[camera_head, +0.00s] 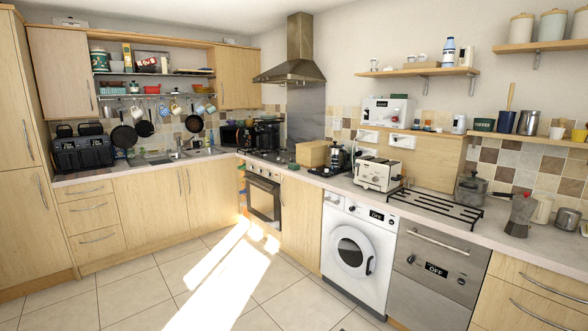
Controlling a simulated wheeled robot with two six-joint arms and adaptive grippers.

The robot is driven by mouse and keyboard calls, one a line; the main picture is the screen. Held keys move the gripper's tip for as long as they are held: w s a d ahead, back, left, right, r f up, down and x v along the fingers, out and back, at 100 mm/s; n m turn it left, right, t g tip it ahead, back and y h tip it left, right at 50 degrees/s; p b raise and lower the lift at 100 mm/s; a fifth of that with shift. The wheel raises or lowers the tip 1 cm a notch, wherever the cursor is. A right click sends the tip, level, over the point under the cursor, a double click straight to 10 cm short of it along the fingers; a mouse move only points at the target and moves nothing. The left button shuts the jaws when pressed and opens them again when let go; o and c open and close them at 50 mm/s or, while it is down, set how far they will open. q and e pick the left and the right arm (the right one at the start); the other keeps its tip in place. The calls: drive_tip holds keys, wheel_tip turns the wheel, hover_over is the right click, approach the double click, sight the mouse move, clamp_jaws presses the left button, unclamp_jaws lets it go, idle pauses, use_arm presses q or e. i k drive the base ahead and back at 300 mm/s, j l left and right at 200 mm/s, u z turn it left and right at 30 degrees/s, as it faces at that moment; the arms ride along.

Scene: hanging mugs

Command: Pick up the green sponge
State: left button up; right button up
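I cannot make out the green sponge for certain. A small dark green item (293,167) lies on the counter at the right edge of the hob, too small to identify. Around the sink (185,154) the things are small and I cannot tell a sponge among them. Neither my left nor my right gripper is in view.
Mugs (175,108) and pans (124,136) hang below the left shelf. A toaster (377,174), a black rack (436,207) and a moka pot (520,214) stand on the right counter. The tiled floor (130,291) is clear.

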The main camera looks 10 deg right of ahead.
sight(294, 167)
drive_tip(key=i+z, duration=0.35)
drive_tip(key=i, duration=1.7)
